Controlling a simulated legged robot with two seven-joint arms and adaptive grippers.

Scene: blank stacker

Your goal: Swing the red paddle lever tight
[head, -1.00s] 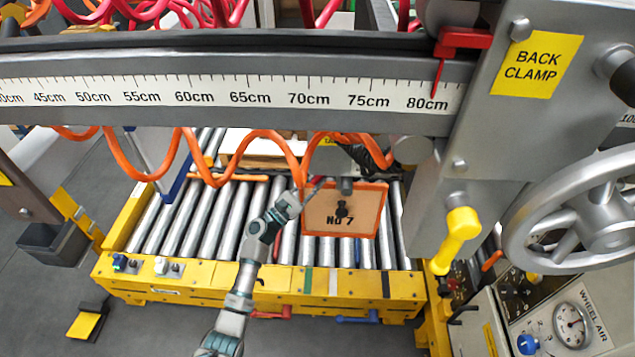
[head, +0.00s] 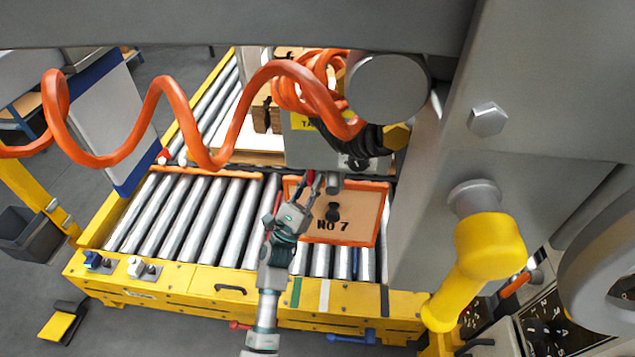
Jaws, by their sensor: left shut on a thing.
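My left gripper (head: 311,186) reaches up from the bottom middle over the roller conveyor. Its fingers are closed around a small red piece, which I take as the red paddle lever (head: 310,177), at the upper left corner of the orange-framed board marked NO 7 (head: 355,207). The fingers hide much of the lever, so its exact angle cannot be told. My right gripper is not in view.
A yellow-handled lever (head: 485,255) and grey machine column fill the right. A coiled orange hose (head: 165,95) hangs across the top. A red handle (head: 240,325) and a blue handle (head: 352,337) sit below the yellow conveyor front (head: 190,298).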

